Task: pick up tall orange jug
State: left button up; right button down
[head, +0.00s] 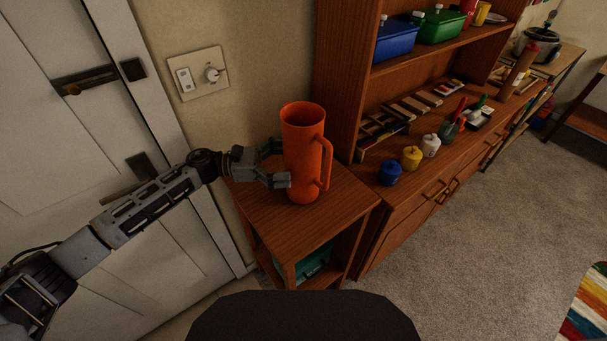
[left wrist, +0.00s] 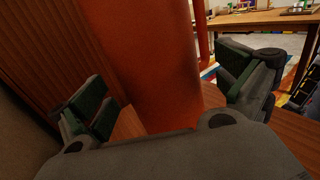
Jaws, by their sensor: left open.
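The tall orange jug (head: 302,150) stands upright on a small wooden side table (head: 290,235), its handle on the right side in the head view. My left gripper (head: 277,164) is open at the jug's left side, one finger toward the back and one toward the front. In the left wrist view the jug (left wrist: 155,65) fills the space between the two open fingers (left wrist: 170,95). Whether the fingers touch it is not clear. My right gripper is not in view.
A wooden cabinet (head: 340,90) stands right beside the side table, with small blue (head: 390,173), yellow and white jars on its ledge. A wall with a switch plate (head: 198,74) and a white door (head: 60,130) are behind and left.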

aim_at(304, 159)
pick_arm(q)
jog(key=shift+w+d+r+p, duration=0.1)
jog(key=shift+d+p, duration=0.1)
jog(key=shift+d, duration=0.2)
jog(key=shift+w+d+p, duration=0.1)
jog(key=shift+d+p, duration=0.05)
jog(key=shift+d, duration=0.25)
jog(key=shift+w+d+p, duration=0.15)
jog(key=shift+d+p, duration=0.35)
jog(key=shift+d, duration=1)
jog(key=c, duration=1.6)
jog(key=shift+c, duration=1.7)
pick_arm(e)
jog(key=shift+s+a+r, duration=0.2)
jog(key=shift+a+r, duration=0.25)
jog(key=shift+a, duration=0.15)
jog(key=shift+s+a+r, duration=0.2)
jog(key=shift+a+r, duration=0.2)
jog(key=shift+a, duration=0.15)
pick_arm(q)
jog(key=shift+r, duration=0.15)
